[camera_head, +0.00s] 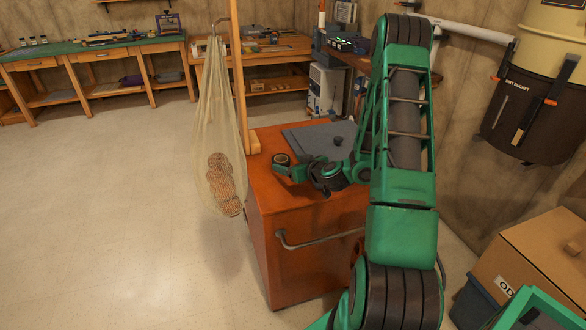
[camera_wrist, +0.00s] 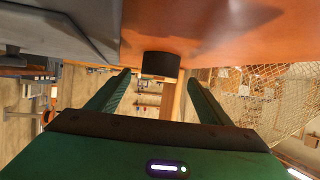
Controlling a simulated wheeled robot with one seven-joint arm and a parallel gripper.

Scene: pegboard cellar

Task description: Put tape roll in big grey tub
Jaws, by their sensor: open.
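A small dark round piece with a tan centre (camera_head: 281,159), which looks like the tape roll, is on the left part of the orange cabinet top. In the wrist view the tape roll (camera_wrist: 160,66) is a short black cylinder against the orange surface. My gripper (camera_head: 285,169) is open, low over the cabinet top, pointing left beside the roll. In the wrist view my gripper's fingers (camera_wrist: 159,77) are spread, with the roll centred between their tips or just beyond.
A net bag (camera_head: 216,130) holding round brown things hangs from a wooden post (camera_head: 238,80) at the orange cabinet's (camera_head: 300,270) left edge. A cardboard box (camera_head: 535,265) and a large dirt bucket (camera_head: 525,110) are at right. Floor at left is clear.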

